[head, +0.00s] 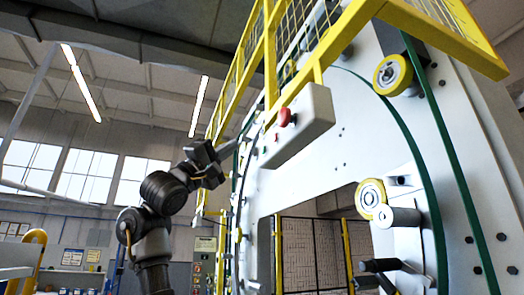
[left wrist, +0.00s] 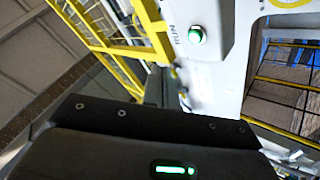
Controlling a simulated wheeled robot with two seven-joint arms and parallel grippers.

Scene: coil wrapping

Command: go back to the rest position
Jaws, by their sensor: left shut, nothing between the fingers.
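My left arm rises from the lower left of the head view. Its left gripper (head: 230,148) is raised, shut and empty, beside the left edge of a large white ring-shaped machine (head: 350,120). The gripper is just left of and below a grey control box (head: 310,125) with a red button (head: 286,117). I cannot tell whether the fingertips touch the machine. In the left wrist view, dark gripper housing fills the bottom and the fingertips do not show. A green-lit button (left wrist: 196,36) sits on a white panel there. My right gripper is not identifiable.
Yellow railing (head: 268,60) runs above the machine. Yellow rollers (head: 371,196) and a grey cylinder (head: 398,216) are on the machine's right part. A dark handle-like part (head: 381,265) is at lower right. Open room lies left of my arm, towards the windows (head: 85,176).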

